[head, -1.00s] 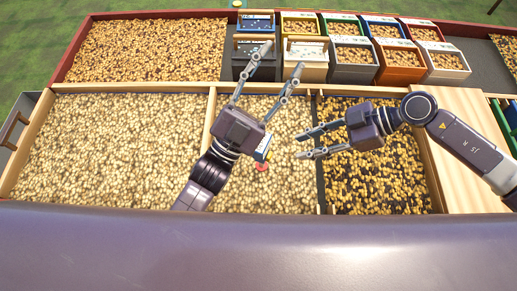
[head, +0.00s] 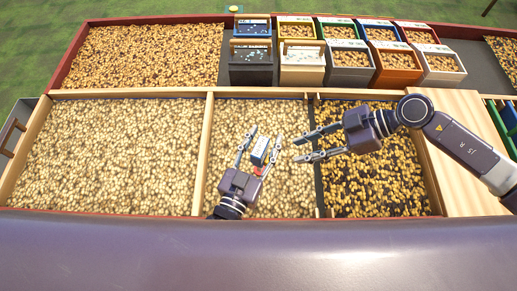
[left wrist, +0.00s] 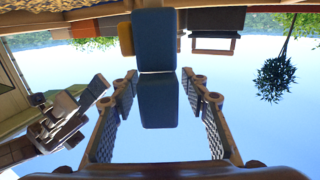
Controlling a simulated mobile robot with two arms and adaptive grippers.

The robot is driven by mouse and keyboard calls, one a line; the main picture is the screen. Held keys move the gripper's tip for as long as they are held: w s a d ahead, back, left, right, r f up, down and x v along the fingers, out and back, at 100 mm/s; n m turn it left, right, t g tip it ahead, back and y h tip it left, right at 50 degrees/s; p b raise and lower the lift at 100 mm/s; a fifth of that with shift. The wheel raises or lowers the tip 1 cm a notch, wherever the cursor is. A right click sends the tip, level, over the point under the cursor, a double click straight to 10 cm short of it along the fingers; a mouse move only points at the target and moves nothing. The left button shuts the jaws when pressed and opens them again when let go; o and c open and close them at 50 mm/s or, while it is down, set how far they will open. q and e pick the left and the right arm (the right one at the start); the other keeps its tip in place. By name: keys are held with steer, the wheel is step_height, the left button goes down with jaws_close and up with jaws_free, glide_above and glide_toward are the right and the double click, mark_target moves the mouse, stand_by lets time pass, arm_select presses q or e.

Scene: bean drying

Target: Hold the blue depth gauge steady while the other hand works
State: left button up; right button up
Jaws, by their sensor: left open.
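The blue depth gauge (head: 260,151) stands in the pale beans of the middle bay, its face blue and white. A small red part (head: 258,171) shows just below it. My left gripper (head: 265,137) is open, with one finger on each side of the gauge. In the left wrist view the blue gauge (left wrist: 155,40) shows between the two spread fingers, with gaps on both sides. My right gripper (head: 297,149) is open and empty, to the right of the gauge, over the divider and the dark-patched beans.
A wooden divider (head: 207,145) separates the middle bay from the large left bay of pale beans. Several coloured bean boxes (head: 397,76) stand in rows behind. A bare wooden board (head: 464,190) lies at the right, under my right arm.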

arm_select(q)
steer(key=shift+x, duration=1.35)
steer(key=shift+c, duration=0.4)
jaws_close()
arm_select(e)
steer(key=shift+c, duration=0.6)
jaws_close()
